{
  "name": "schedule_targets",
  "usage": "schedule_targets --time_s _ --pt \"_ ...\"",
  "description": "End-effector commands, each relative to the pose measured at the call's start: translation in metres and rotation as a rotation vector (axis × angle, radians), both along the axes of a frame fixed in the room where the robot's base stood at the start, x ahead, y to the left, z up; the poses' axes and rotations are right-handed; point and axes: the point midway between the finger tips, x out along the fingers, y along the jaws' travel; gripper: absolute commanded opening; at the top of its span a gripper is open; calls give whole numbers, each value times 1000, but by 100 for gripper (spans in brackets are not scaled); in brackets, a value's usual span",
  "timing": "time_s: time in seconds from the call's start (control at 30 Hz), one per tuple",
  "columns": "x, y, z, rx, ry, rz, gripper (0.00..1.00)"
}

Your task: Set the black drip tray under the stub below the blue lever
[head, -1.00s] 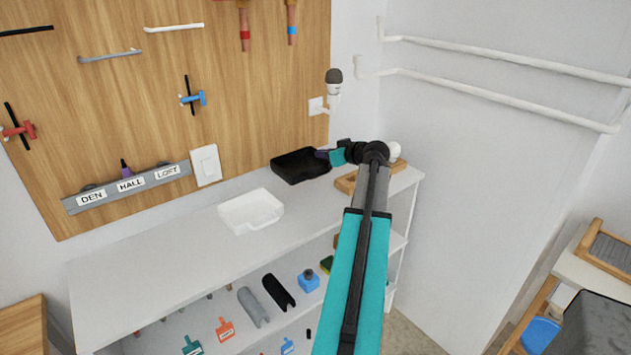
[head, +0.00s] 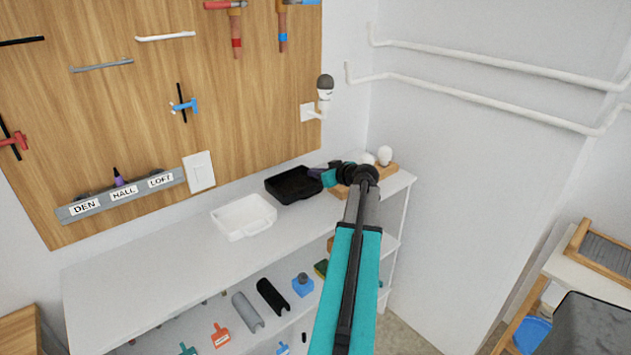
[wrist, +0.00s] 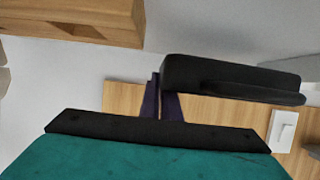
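The black drip tray (head: 293,188) is at the back right of the white shelf top. It shows close up in the wrist view (wrist: 235,78). My gripper (head: 318,173) is at its right end; in the wrist view the purple fingers (wrist: 160,98) are close together on the tray's edge. I cannot tell whether the tray touches the shelf. The blue lever (head: 298,2) is at the top of the wooden panel. The copper stub with a blue band (head: 283,40) hangs below it, above and slightly left of the tray.
A red lever (head: 225,5) with a red-banded stub (head: 236,42) is to the left. A white tray (head: 245,230) stands left of the black one. A wooden bulb holder (head: 391,169) is behind my arm. A wall lamp (head: 325,88) juts out above. The left shelf top (head: 140,270) is clear.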

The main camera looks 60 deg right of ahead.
Motion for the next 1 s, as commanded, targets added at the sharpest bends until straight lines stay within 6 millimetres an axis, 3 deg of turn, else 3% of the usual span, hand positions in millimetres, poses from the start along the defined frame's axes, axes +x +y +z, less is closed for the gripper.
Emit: schedule_targets --time_s 0.4,0.97,1.0 --pt "1 0 -31 1 -1 1 0" --pt "1 1 -35 0 -1 2 0" --pt "1 1 -34 0 0 2 10"
